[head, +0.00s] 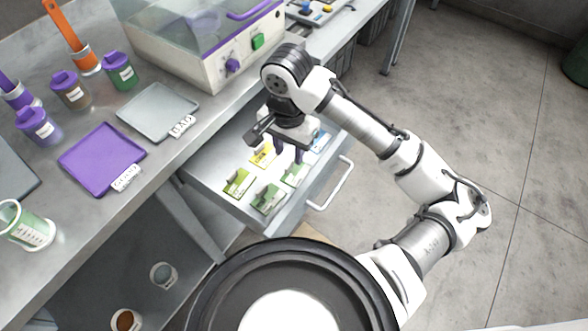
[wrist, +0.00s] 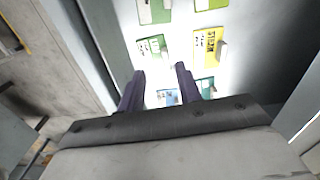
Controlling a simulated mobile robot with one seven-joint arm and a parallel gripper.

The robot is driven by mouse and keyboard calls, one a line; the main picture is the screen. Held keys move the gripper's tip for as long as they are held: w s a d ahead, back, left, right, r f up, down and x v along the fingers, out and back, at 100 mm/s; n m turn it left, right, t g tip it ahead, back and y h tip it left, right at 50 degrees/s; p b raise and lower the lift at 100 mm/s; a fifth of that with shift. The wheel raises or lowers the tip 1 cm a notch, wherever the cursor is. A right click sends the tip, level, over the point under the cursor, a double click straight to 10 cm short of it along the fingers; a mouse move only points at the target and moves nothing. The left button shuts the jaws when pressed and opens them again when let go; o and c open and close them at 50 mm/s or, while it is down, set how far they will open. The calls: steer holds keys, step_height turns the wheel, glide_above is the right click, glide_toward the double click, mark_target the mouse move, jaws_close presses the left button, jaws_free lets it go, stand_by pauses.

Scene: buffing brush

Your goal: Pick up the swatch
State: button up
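The pictures do not show which one is meant. My gripper (head: 288,154) is over the drawer, its two purple fingers pointing down. In the wrist view my gripper (wrist: 160,72) is open with nothing between its fingers. A yellow swatch (wrist: 208,47) and a green-and-white swatch (wrist: 151,47) lie beyond the fingertips; a blue swatch (wrist: 167,97) shows between the fingers.
The drawer has a white handle (head: 331,184) at its front. On the bench above stand a purple tray (head: 100,155), a grey tray (head: 157,108), lidded jars (head: 120,72) and a machine with a clear cover (head: 200,45).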

steer(key=shift+w+a+f, duration=0.1)
steer(key=shift+a+f, duration=0.1)
steer(key=shift+f, duration=1.5)
steer(key=shift+a+f, duration=0.2)
steer(key=shift+f, duration=1.5)
steer(key=shift+c, duration=0.4)
jaws_close()
